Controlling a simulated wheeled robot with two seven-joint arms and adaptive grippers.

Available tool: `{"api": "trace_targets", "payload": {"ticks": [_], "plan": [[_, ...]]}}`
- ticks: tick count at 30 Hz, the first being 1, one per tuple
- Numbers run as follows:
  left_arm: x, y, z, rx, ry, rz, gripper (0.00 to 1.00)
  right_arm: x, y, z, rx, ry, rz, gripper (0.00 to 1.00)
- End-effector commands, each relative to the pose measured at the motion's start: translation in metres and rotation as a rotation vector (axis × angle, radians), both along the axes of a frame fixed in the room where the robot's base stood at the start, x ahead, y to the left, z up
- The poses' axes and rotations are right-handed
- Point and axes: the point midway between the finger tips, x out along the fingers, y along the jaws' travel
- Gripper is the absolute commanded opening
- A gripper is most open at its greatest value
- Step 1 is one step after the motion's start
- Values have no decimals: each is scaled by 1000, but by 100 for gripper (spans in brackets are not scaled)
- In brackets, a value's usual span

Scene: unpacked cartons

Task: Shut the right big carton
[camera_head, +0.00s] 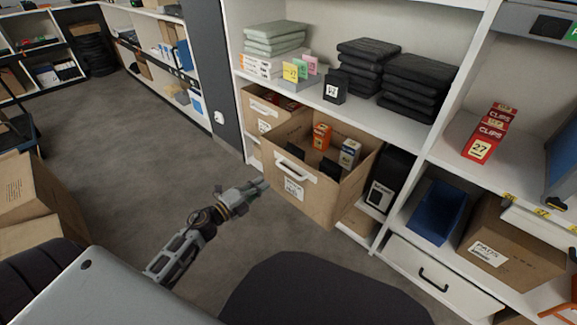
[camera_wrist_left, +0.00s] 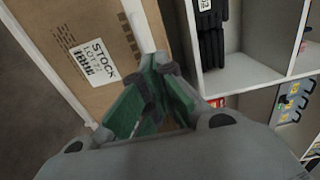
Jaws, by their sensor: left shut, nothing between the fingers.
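The right big carton (camera_head: 325,195) is brown and open-topped, with a white-edged handle slot and a white label on its front. It juts out from the lower shelf, and small boxes show inside it. My left gripper (camera_head: 264,185) is shut and empty, beside the carton's front left side; I cannot tell if it touches. In the left wrist view the green-padded fingers (camera_wrist_left: 155,88) are together in front of a brown carton face (camera_wrist_left: 105,25) with a "STOCK LOT" label. The left big carton (camera_head: 254,117) sits further back, partly hidden. My right gripper is not in view.
A white shelf board (camera_head: 310,94) with black folded stacks runs above the carton. A black binder (camera_head: 389,180) stands right of it. A blue bin (camera_head: 437,212) and a closed drawer (camera_head: 420,275) are further right.

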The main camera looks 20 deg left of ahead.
Motion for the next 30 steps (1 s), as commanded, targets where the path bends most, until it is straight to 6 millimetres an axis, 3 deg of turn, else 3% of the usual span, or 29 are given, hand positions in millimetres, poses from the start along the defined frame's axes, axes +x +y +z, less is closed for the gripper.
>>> {"api": "trace_targets", "payload": {"ticks": [13, 30], "plan": [[8, -3, 0, -1, -1, 0, 0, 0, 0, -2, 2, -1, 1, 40], [50, -18, 0, 1, -1, 1, 0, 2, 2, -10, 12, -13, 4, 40]]}}
